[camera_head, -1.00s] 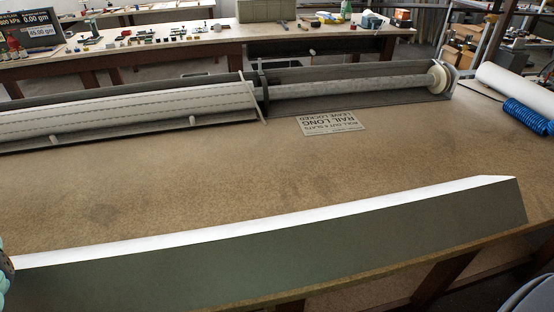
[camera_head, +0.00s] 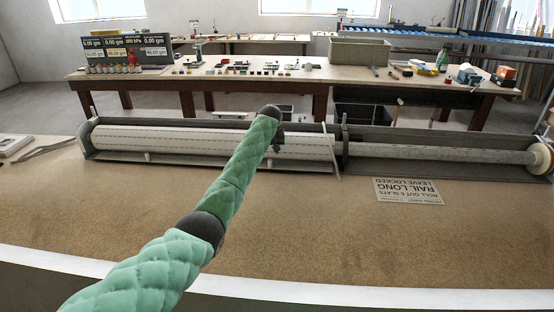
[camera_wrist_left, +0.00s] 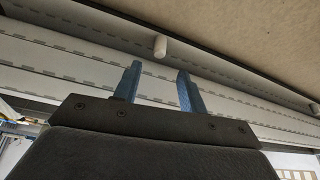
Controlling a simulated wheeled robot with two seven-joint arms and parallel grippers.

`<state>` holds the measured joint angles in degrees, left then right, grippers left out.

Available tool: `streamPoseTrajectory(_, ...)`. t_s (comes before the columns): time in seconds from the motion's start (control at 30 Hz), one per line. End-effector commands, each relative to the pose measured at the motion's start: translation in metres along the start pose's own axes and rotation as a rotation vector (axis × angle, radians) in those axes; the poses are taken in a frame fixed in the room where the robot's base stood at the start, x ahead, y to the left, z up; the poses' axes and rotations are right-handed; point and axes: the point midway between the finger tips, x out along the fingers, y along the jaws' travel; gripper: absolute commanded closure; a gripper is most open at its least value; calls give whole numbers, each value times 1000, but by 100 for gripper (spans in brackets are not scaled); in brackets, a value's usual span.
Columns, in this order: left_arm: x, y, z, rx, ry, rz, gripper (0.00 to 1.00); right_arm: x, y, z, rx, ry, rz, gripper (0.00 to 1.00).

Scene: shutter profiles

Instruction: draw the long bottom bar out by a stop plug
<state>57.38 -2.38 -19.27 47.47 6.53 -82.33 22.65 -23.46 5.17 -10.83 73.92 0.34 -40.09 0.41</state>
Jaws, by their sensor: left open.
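A long pale shutter roll of slats (camera_head: 150,139) lies in a dark housing across the table. Its bottom bar is along the near edge, where a small pale stop plug (camera_head: 147,157) sticks out toward me. My left gripper (camera_head: 279,143) is over the right part of the slats; its fingers are small and dark here. In the left wrist view my left gripper (camera_wrist_left: 157,75) is open and empty, its two blue fingers apart. A white stop plug (camera_wrist_left: 160,46) shows just beyond the fingertips, in line with the gap and not between them. My right gripper is not in view.
A bare pale tube (camera_head: 440,151) with an end disc continues the housing to the right. A printed plate (camera_head: 408,190) lies on the brown tabletop (camera_head: 330,235), which is otherwise clear in front. A grey strap-like item (camera_head: 45,150) lies at the left. A cluttered bench (camera_head: 300,75) stands behind.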

Motion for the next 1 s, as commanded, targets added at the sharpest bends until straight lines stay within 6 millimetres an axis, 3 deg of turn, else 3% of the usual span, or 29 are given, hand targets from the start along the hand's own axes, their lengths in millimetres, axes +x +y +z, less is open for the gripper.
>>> streamPoseTrajectory(0.17,10,2,1,1,-5,-3,59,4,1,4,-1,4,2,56)
streamPoseTrajectory(0.6,61,1,0,0,-3,-2,59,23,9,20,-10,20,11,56)
streamPoseTrajectory(1.0,77,1,1,0,-1,-1,59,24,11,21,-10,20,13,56)
